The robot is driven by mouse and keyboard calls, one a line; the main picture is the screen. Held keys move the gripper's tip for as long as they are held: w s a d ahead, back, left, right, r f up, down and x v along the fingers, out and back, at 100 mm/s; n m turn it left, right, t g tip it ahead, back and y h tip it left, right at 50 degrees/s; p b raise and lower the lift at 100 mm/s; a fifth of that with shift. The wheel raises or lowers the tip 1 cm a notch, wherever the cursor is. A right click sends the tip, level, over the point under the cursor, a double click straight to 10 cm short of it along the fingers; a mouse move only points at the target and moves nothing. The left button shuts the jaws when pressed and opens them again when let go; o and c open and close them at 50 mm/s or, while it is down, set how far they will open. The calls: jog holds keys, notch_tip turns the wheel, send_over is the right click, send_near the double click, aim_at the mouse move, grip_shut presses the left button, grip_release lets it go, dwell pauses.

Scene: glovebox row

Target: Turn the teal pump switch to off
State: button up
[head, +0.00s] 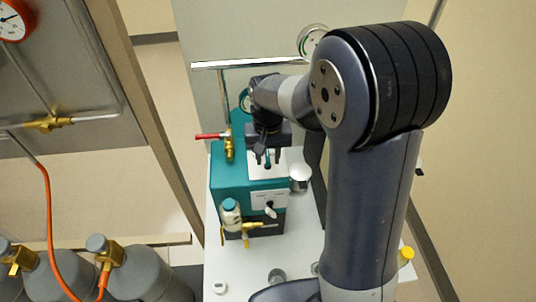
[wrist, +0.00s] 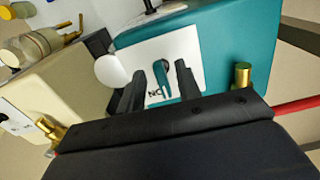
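The teal pump switch (wrist: 161,78) is a small teal lever on a white plate (wrist: 190,50) on top of a teal pump housing (head: 230,175). Printed letters that look like "NO" show beside the lever, partly hidden by my gripper. My gripper (head: 267,157) is above the plate, pointing down. In the wrist view its two dark fingers are apart, one on each side of the lever, with gaps between. I cannot tell whether the fingertips are as low as the lever.
Grey gas cylinders (head: 140,272) stand lower left.

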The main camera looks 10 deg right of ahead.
grip_shut()
dwell(0.5)
jog(key=shift+d+n, duration=0.15)
jog(key=shift+n, duration=1.35)
jog(key=shift+d+n, duration=0.15)
jog(key=shift+n, duration=1.35)
grip_release()
jog(key=shift+r, duration=0.1)
notch_tip(320, 180, up, 11)
jog(key=shift+b, duration=0.3)
